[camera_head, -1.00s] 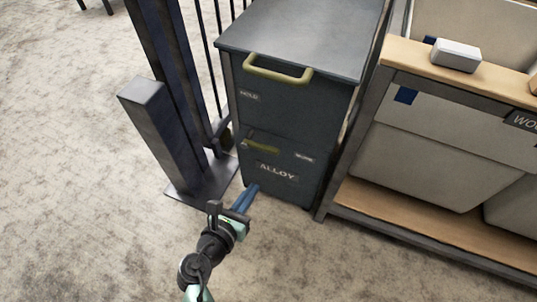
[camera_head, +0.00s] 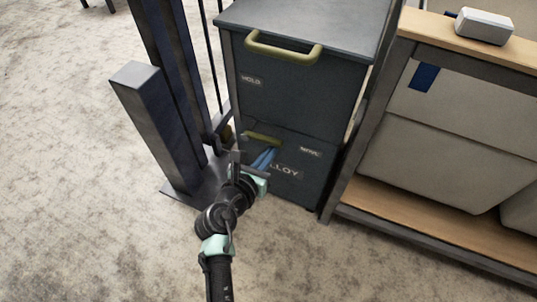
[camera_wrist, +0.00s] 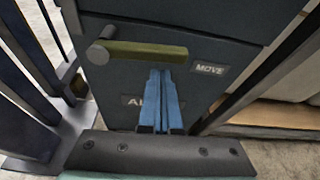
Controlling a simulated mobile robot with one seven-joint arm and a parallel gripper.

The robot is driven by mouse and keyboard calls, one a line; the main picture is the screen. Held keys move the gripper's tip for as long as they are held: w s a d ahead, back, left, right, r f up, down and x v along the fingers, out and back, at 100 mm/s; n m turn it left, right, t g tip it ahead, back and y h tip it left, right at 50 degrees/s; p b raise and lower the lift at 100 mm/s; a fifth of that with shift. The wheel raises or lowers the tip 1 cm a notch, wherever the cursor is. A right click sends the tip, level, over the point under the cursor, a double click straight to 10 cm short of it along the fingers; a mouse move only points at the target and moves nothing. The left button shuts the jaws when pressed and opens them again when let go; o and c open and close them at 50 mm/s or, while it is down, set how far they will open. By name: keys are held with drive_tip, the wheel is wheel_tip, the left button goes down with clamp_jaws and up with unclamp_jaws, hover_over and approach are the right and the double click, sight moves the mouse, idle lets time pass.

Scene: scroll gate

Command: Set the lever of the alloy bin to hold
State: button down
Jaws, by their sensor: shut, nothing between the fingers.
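The alloy bin (camera_head: 300,95) is a dark box with an olive handle on its upper front and the labels HOLD, ALLOY and one at the right that reads MOVE (camera_wrist: 209,69) in the wrist view. Its olive lever (camera_head: 262,138) sits low on the front and lies about level. In the wrist view the lever (camera_wrist: 150,52) runs from a round pivot at the left toward MOVE. My gripper (camera_head: 268,153) is shut and empty, its blue fingers just below the lever. The finger tips (camera_wrist: 162,75) cover part of ALLOY; I cannot tell whether they touch the lever.
A dark post (camera_head: 150,120) on a base plate and upright bars stand left of the bin. A wood-topped rack (camera_head: 455,215) with pale bins and a small white box (camera_head: 483,26) stands close at the right. Carpet (camera_head: 80,200) is free at the left.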

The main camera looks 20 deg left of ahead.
drive_tip(key=shift+r, duration=0.5)
drive_tip(key=shift+r, duration=0.15)
drive_tip(key=shift+r+p, duration=0.15)
drive_tip(key=shift+p, duration=0.6)
